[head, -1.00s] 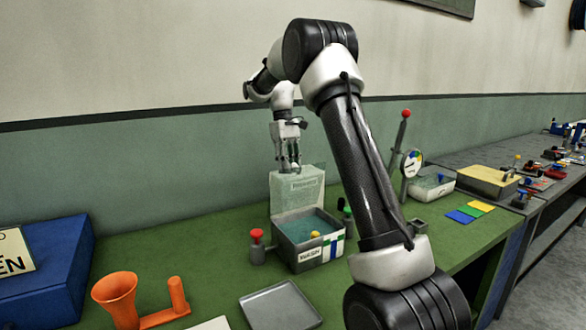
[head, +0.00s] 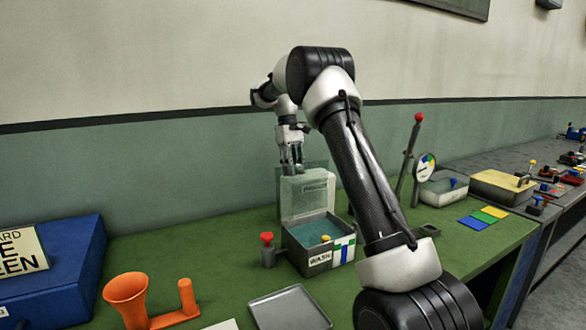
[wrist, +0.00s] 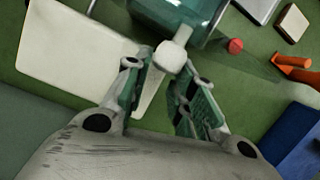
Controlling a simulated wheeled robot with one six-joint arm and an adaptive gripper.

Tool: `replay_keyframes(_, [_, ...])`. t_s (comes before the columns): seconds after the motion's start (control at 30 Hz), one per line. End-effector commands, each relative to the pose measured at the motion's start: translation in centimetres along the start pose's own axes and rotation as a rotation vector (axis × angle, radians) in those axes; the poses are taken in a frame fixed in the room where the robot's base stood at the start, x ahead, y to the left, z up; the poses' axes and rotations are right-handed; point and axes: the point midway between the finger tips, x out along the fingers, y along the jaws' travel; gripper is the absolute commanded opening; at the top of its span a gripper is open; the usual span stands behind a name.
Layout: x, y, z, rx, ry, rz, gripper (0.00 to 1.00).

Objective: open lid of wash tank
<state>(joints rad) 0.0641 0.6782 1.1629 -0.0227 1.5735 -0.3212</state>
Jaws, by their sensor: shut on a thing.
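The wash tank (head: 318,257) is a grey box with a WASH label, standing open with teal liquid inside. A pale panel (head: 308,193) with faint lettering stands upright along its back edge. A translucent teal sheet (head: 280,190) shows just behind it; I cannot tell which of the two is the lid. My gripper (head: 292,168) points down behind the panel's top edge. In the wrist view my gripper (wrist: 170,85) is shut on a white knob (wrist: 172,57), whose stem meets a teal surface. The exact contact is partly hidden by the fingers.
A red-topped post (head: 267,250) stands left of the tank. A grey tray (head: 290,308), an orange funnel stand (head: 126,295) and a blue box (head: 60,260) lie nearer. A lever with a red ball (head: 419,117) and a dial (head: 425,167) stand to the right.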

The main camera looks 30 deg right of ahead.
Motion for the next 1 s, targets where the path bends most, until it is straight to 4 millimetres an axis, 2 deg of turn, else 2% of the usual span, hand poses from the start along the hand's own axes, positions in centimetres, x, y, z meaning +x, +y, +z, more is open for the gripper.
replay_keyframes(0.03, [0.3, 0.7, 0.2, 0.005, -0.005, 0.007, 0.0])
replay_keyframes(0.1, [0.3, 0.7, 0.2, 0.005, -0.005, 0.007, 0.0])
replay_keyframes(0.13, [0.3, 0.7, 0.2, 0.005, -0.005, 0.007, 0.29])
replay_keyframes(0.23, [0.2, 0.7, 0.2, 0.005, -0.005, 0.007, 0.46])
replay_keyframes(0.67, [-0.5, 0.3, 0.1, 0.002, -0.003, 0.005, 0.46])
replay_keyframes(0.77, [-2.0, 0.4, 0.0, 0.002, 0.0, 0.005, 0.46])
replay_keyframes(1.0, [-7.5, 0.5, -0.1, 0.003, 0.0, 0.006, 0.46])
